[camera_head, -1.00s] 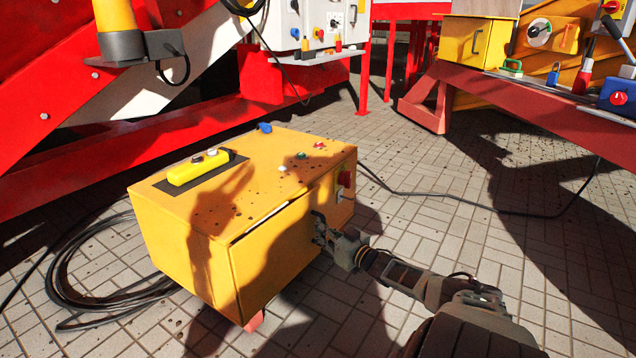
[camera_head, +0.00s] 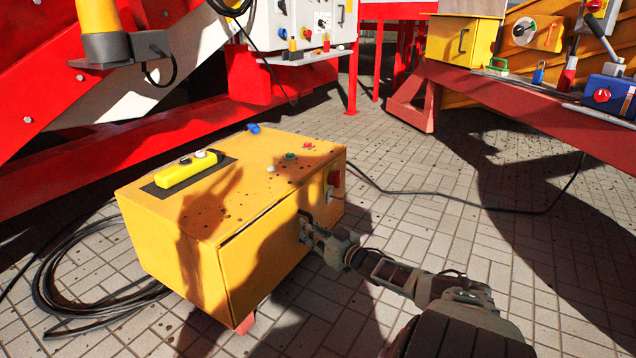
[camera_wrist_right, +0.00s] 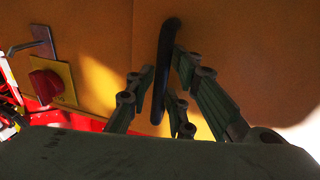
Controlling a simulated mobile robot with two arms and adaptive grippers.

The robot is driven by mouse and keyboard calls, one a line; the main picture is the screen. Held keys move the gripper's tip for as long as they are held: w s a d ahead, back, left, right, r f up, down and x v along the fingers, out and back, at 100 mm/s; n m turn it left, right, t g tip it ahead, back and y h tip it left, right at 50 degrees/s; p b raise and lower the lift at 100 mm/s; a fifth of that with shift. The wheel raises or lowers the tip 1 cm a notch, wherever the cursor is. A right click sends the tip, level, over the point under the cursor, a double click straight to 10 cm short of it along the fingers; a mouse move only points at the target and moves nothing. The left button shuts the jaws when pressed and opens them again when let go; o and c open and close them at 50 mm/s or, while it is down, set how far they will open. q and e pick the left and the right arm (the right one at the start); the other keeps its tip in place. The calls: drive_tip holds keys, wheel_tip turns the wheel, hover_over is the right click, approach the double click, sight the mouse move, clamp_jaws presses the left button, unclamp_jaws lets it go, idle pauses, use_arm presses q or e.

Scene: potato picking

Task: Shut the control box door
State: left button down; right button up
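The control box (camera_head: 230,177) is a yellow-orange cabinet on the paved floor, left of centre in the head view. Its front door (camera_head: 262,260) sits flush or nearly flush; a dark line runs along its top edge. My right gripper (camera_head: 306,231) is at the right part of the door. In the wrist view, the black door handle (camera_wrist_right: 169,60) stands between the fingers of this gripper (camera_wrist_right: 163,75). The fingers lie close on both sides of the handle; whether they clamp it is unclear. My left gripper is out of view.
A yellow pendant (camera_head: 186,170) and several buttons are on the box top. A red rotary switch (camera_wrist_right: 45,86) is beside the door. Black cable coils (camera_head: 75,280) lie left of the box. A red-framed bench (camera_head: 500,95) stands at right; the paving between is mostly clear.

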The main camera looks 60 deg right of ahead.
drive_tip(key=v, duration=1.1)
drive_tip(key=shift+s, duration=0.4)
drive_tip(key=shift+a, duration=0.1)
